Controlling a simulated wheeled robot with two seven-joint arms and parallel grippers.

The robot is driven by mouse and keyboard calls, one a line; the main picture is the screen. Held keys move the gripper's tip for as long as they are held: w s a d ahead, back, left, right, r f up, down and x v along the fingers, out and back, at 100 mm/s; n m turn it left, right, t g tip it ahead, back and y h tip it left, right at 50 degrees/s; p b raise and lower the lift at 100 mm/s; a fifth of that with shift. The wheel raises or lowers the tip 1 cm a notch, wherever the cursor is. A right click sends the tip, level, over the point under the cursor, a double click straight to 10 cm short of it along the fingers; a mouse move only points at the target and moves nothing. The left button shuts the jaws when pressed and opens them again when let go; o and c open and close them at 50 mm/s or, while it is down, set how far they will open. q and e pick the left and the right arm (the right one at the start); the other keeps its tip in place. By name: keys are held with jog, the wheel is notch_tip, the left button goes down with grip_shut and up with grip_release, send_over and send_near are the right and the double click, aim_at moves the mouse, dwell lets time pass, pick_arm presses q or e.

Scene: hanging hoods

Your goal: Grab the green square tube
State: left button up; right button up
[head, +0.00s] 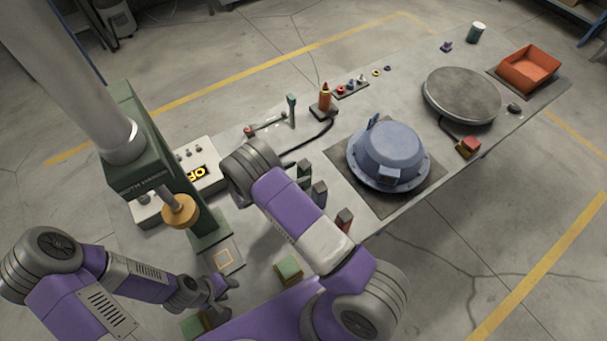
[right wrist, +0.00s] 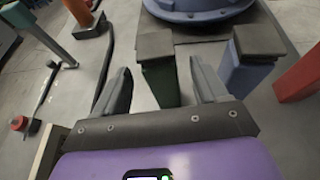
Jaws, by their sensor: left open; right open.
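The green square tube (right wrist: 161,82) stands upright with a dark square cap, in the middle of the right wrist view. My right gripper (right wrist: 160,66) is open, with one finger on each side of the tube's line; I see gaps between the fingers and the tube. Contact is not visible. My left gripper (head: 222,291) is open and empty at the lower left, far from the tube.
A blue tube (right wrist: 240,72) stands close right of the green one, with a red tube (right wrist: 300,78) further right. The blue hood (head: 388,152) lies beyond.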

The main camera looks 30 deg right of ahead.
jog(key=x, duration=0.4)
jog(key=shift+f, duration=0.1)
jog(key=c, duration=1.3)
